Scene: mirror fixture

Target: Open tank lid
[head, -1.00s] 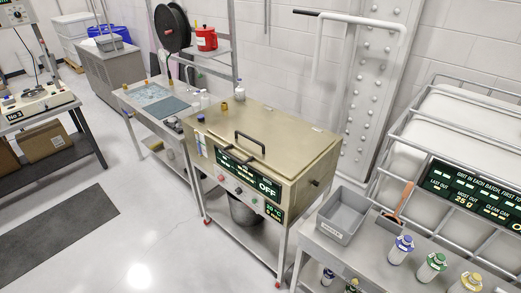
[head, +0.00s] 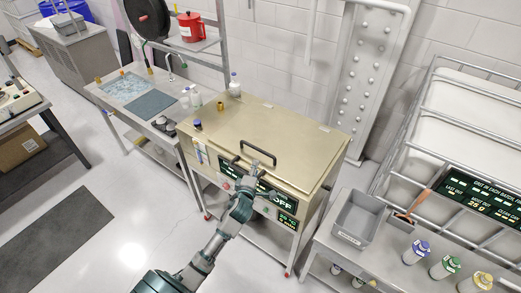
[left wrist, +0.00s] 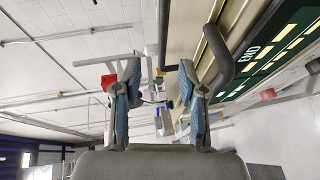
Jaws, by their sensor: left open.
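The tank (head: 305,208) is a beige box on a metal stand in the head view, with a flat lid (head: 290,125) lying shut on top. A black bar handle (head: 262,147) stands on the lid's front part. My left gripper (head: 256,170) is at the tank's front edge, close to the handle. In the left wrist view the left gripper (left wrist: 158,72) has its two fingers apart with nothing held between them. The dark handle (left wrist: 220,55) shows there to the right of the right finger, not between the fingers. Whether they touch is unclear. My right gripper is not in view.
A small blue-capped bottle (head: 197,124) and a brass-coloured fitting (head: 221,106) are at the tank's left side. A grey bin (head: 358,218) and capped bottles (head: 416,251) stand on the right bench. A sink table (head: 150,98) adjoins at left.

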